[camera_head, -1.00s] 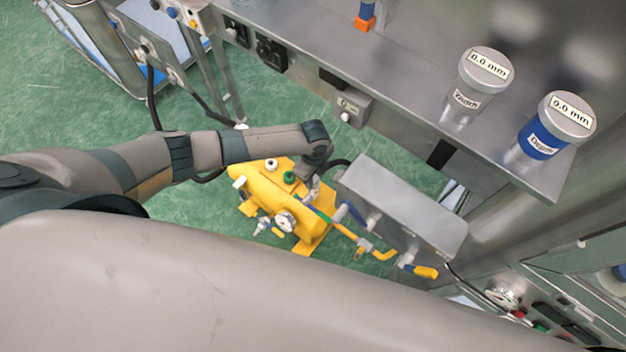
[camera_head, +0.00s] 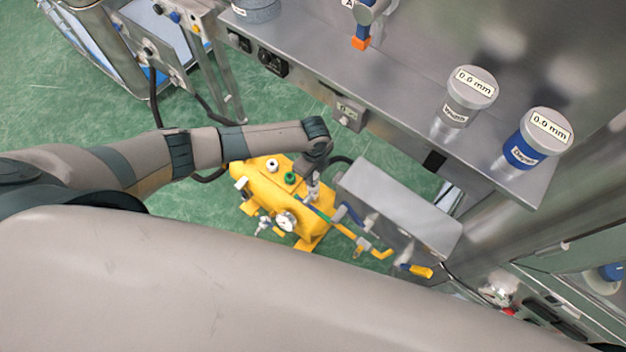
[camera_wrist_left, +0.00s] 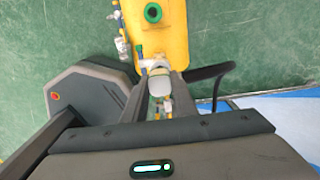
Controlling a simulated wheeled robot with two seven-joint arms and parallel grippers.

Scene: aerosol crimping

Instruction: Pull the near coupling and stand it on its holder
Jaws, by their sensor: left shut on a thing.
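My left gripper (camera_head: 314,187) is low over the right end of a yellow machine (camera_head: 262,188) on the green floor. In the left wrist view, its two fingers (camera_wrist_left: 160,88) are shut on a pale grey coupling (camera_wrist_left: 160,84). The coupling's lower part and any hose are largely hidden by the fingers and palm. Whether it is still seated or pulled free cannot be told. I cannot make out its holder for certain. My right gripper is not in view.
A grey metal box (camera_head: 400,205) with blue- and yellow-handled valves (camera_head: 418,270) stands right of the gripper. A steel bench (camera_head: 400,110) runs above, carrying two lidded cylinders (camera_head: 465,98) (camera_head: 535,140). A black hose (camera_wrist_left: 212,78) curves beside the gripper. Green floor is open at left.

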